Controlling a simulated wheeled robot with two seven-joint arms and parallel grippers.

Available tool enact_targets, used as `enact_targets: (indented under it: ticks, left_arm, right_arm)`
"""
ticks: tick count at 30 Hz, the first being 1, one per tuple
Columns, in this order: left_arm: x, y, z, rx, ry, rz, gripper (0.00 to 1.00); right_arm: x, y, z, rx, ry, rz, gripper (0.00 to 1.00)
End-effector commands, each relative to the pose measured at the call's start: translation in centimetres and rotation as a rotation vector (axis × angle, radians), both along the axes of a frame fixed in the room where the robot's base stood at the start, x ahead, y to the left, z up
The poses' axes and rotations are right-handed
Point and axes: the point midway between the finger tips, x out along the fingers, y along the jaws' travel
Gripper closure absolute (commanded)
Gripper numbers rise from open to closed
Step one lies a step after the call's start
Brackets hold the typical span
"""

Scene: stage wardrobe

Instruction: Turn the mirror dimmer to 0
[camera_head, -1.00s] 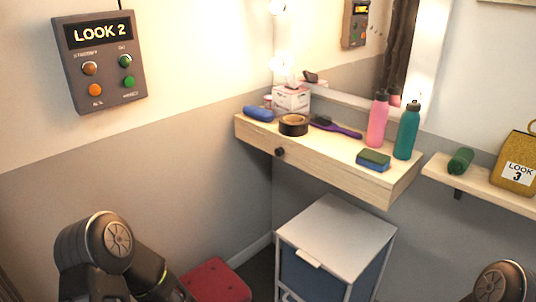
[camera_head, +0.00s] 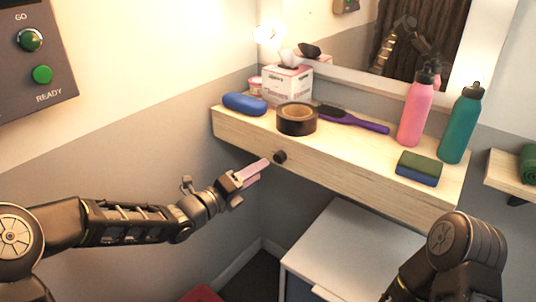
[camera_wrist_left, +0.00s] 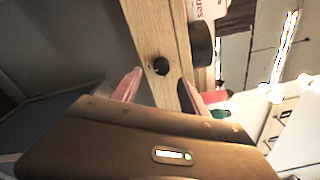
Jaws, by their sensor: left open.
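The mirror dimmer is a small black round knob (camera_head: 280,157) on the front edge of the wooden shelf (camera_head: 340,172). My left gripper (camera_head: 258,171) is open, its pink fingers reaching toward the knob from the left and a little apart from it. In the left wrist view the knob (camera_wrist_left: 161,66) shows ahead, between and beyond the two open fingertips (camera_wrist_left: 160,88). No marks around the knob can be read. My right arm shows at the lower right, but its gripper is out of view.
On the shelf stand a blue case (camera_head: 245,104), a tape roll (camera_head: 297,119), a tissue box (camera_head: 287,84), a purple brush (camera_head: 352,121), a sponge (camera_head: 418,168), a pink bottle (camera_head: 416,112) and a teal bottle (camera_head: 460,125). A white cabinet (camera_head: 352,250) stands below. A control box (camera_head: 35,60) hangs at left.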

Motion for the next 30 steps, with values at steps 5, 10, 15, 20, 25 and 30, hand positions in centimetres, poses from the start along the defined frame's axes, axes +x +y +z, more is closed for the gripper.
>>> enact_targets:
  ticks: [5, 10, 15, 20, 25, 30]
  left_arm:
    - [0.0, 0.3, 0.1, 0.074, -0.075, 0.000, 0.48]
    - [0.0, 0.3, 0.1, 0.080, -0.079, 0.000, 0.48]
    - [0.1, 0.2, 0.1, 0.078, -0.077, 0.000, 0.48]
    - [0.8, -0.5, 0.1, 0.076, -0.077, -0.002, 0.48]
    - [2.6, -2.2, 0.1, 0.075, -0.076, -0.002, 0.48]
    - [4.6, -3.8, 0.1, 0.075, -0.075, -0.001, 0.48]
  right_arm:
    - [-0.1, 0.1, 0.1, 0.001, 0.001, 0.003, 0.64]
    - [0.0, 0.1, 0.1, 0.001, 0.000, 0.002, 0.64]
    - [0.0, 0.1, 0.1, 0.001, 0.000, 0.002, 0.64]
    - [0.0, 0.1, 0.2, 0.001, 0.000, 0.002, 0.64]
    - [0.0, 0.1, 0.6, 0.001, 0.000, 0.002, 0.64]
    - [0.0, 0.1, 0.9, 0.001, 0.000, 0.002, 0.64]
